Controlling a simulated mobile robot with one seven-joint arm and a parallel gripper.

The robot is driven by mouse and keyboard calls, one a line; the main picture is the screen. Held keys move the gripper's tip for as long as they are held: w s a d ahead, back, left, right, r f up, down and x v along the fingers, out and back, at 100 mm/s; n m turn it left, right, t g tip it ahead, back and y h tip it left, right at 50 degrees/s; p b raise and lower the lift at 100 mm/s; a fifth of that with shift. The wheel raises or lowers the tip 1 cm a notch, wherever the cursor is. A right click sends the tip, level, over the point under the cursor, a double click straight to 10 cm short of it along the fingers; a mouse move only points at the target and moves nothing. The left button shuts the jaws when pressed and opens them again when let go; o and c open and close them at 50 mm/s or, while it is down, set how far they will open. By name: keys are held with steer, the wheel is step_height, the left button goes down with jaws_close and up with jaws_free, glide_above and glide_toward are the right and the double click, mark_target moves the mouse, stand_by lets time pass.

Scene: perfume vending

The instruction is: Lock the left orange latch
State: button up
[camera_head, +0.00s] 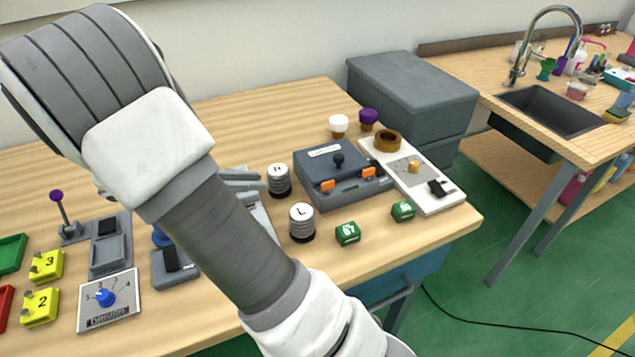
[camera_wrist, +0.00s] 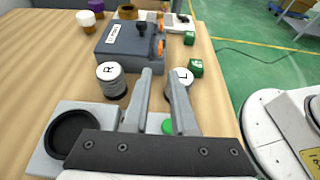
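The left orange latch (camera_head: 327,185) is on the front face of a dark grey box (camera_head: 312,162) with a black knob on its lid. The right orange latch (camera_head: 369,171) is on the same face. In the wrist view the box (camera_wrist: 118,45) is beyond my fingers, and the left latch (camera_wrist: 160,50) shows edge-on at its right side. I cannot tell the latch's position. My gripper (camera_wrist: 161,85) is open and empty, apart from the box and latch. In the head view my arm hides most of the gripper, with grey fingers partly showing left of the cylinders.
Cylinders marked R (camera_wrist: 110,78) and L (camera_wrist: 183,82) stand between my gripper and the box. Green cubes (camera_head: 347,233) (camera_head: 403,210) sit in front of the box. A white panel (camera_head: 420,175) is on its right, with white (camera_head: 338,125) and purple (camera_head: 368,118) knobs behind.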

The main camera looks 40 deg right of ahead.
mark_target(326, 183)
steer(key=b+x, duration=0.2)
steer(key=x, duration=1.5)
steer(key=shift+s+b, duration=0.1)
steer(key=shift+b, duration=0.2)
jaws_close()
